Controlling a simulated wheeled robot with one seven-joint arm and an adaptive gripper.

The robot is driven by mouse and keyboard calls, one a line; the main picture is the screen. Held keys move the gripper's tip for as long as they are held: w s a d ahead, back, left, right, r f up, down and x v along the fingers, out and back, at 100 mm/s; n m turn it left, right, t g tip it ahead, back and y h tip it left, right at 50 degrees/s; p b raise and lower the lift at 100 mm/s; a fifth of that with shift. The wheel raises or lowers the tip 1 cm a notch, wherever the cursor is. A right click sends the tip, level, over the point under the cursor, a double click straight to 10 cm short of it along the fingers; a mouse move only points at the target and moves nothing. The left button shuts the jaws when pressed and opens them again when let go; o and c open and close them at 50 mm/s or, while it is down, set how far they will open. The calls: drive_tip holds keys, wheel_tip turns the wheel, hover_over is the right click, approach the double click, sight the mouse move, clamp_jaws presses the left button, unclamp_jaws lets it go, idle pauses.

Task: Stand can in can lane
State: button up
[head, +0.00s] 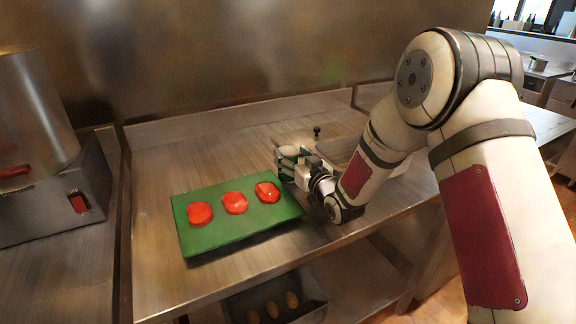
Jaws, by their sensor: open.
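My gripper (284,161) is just past the upper right corner of the green board, low over the steel counter, and its jaws are open. A small green and white shape (289,152) shows at the fingers; it may be the can, but it is too small and too covered to tell, or to tell whether the fingers touch it. A flat metal tray or lane (342,147) lies behind my wrist, partly hidden by my arm. I cannot tell for sure whether it is the can lane.
A green board (221,241) with three red patties or slices (235,203) lies on the steel counter (160,285). A small dark knob (317,130) stands behind the gripper. A steel appliance (65,200) is at left. A bin with several brown items (272,308) is below.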

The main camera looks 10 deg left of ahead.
drive_tip(key=shift+x, duration=1.45)
drive_tip(key=shift+c, duration=0.5)
drive_tip(key=c, duration=1.2)
drive_tip(key=shift+r, duration=0.15)
